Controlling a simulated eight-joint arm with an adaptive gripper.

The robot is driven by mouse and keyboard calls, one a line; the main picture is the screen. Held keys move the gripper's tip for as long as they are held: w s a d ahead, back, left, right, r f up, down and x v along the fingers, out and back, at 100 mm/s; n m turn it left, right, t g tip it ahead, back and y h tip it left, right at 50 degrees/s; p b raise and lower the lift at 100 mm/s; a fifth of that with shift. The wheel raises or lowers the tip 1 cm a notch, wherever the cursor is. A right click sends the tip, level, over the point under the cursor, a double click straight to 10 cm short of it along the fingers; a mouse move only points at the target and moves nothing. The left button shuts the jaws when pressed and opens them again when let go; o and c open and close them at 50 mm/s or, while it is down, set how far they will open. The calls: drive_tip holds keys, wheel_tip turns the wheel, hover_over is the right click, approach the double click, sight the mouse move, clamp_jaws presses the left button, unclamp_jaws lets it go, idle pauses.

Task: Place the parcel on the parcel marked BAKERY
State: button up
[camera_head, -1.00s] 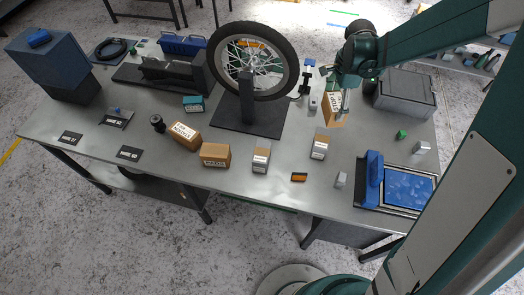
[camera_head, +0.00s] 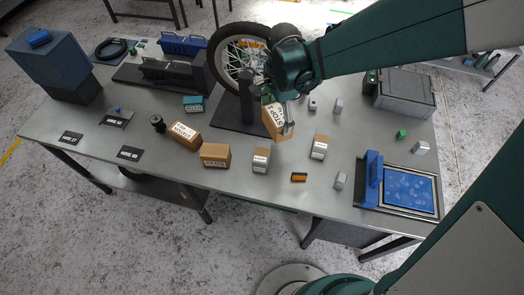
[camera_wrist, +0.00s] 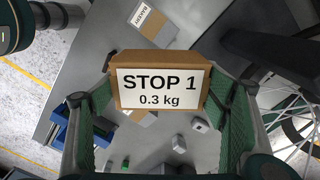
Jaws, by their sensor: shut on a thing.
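My gripper (camera_head: 281,110) is shut on a cardboard parcel (camera_head: 272,124), which hangs above the workbench in front of the wheel. In the wrist view the held parcel (camera_wrist: 160,65) sits between the green finger pads, and its white label reads "STOP 1, 0.3 kg". The parcel marked BAKERY (camera_wrist: 148,20) shows at the top of the wrist view, label upside down, apart from the held parcel. In the head view, two upright tan parcels with white labels stand near the bench front, one left (camera_head: 261,159) and one right (camera_head: 319,147). I cannot read which is BAKERY there.
The bicycle wheel (camera_head: 232,80) on its dark stand is just behind my gripper. Other parcels (camera_head: 185,134) (camera_head: 215,155) lie to the left. A grey bin (camera_head: 405,90) stands behind.

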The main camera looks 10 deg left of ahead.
drive_tip(key=r+n, duration=0.1)
hover_over(262, 151)
drive_tip(key=shift+s, duration=0.1)
idle(0.4)
drive_tip(key=shift+f, duration=2.9)
drive_tip(key=shift+f, duration=0.15)
drive_tip(key=shift+f, duration=1.95)
drive_tip(key=shift+f, duration=0.15)
drive_tip(key=o, duration=1)
drive_tip(key=shift+o, duration=0.2)
